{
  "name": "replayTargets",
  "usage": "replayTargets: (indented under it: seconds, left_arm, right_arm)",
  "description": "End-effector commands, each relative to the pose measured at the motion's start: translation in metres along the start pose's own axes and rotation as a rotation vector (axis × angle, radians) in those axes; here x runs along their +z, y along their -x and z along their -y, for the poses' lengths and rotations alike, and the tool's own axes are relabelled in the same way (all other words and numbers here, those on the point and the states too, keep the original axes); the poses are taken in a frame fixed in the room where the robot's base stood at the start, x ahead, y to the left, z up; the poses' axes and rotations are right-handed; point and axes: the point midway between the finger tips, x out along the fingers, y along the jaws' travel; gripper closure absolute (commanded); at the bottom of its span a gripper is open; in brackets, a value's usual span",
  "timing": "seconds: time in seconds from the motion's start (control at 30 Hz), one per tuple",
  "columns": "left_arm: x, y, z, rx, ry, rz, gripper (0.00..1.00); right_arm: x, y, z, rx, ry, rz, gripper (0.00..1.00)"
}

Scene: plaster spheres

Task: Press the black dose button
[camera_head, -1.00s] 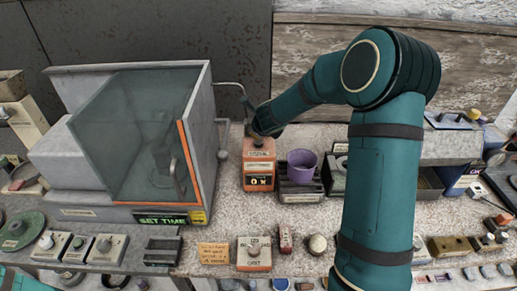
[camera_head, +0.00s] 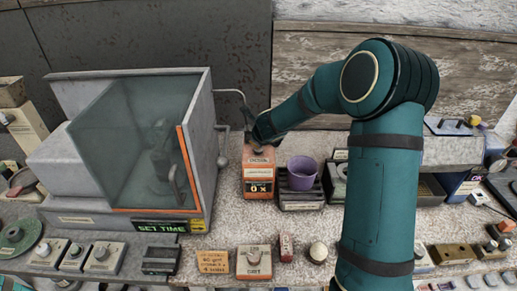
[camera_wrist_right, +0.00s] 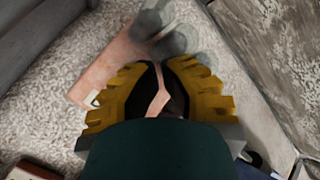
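An orange dosing box (camera_head: 258,171) with a small display that seems to read "0 x" stands right of the large grey cabinet. It also shows as a pinkish body in the right wrist view (camera_wrist_right: 108,68). My right gripper (camera_head: 256,137) is just above the box's top, pointing down. In the right wrist view my right gripper (camera_wrist_right: 160,66) has its yellow-backed fingers drawn together with only a thin gap, and nothing is held. The black dose button is not distinguishable; the gripper and arm cover that area. My left gripper is not in view.
The grey cabinet (camera_head: 60,170) with a glass front stands close on the left. A purple cup (camera_head: 302,173) sits on a dark stand (camera_head: 302,198) just right of the box. A small dial box (camera_head: 254,262) and note (camera_head: 212,262) lie in front.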

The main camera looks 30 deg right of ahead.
Motion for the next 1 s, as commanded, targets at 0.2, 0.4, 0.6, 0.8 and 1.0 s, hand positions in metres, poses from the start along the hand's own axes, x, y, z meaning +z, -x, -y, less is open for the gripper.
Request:
replayTargets:
  seconds: [0.2,0.4,0.6,0.8,1.0]
  left_arm:
    - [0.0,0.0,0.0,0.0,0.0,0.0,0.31]
    - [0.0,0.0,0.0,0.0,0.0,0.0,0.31]
    - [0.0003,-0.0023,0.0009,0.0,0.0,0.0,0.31]
    - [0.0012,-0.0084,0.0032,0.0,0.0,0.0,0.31]
    - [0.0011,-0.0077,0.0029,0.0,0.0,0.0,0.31]
  right_arm:
    - [0.0,0.0,0.0,0.0,0.0,0.0,1.0]
    - [0.0,0.0,0.0,0.0,0.0,0.0,1.0]
    - [-0.0013,-0.0018,-0.0013,0.0,0.0,0.0,1.0]
    - [-0.0047,-0.0065,-0.0048,0.0,0.0,0.0,1.0]
    - [-0.0043,-0.006,-0.0044,0.0,0.0,0.0,1.0]
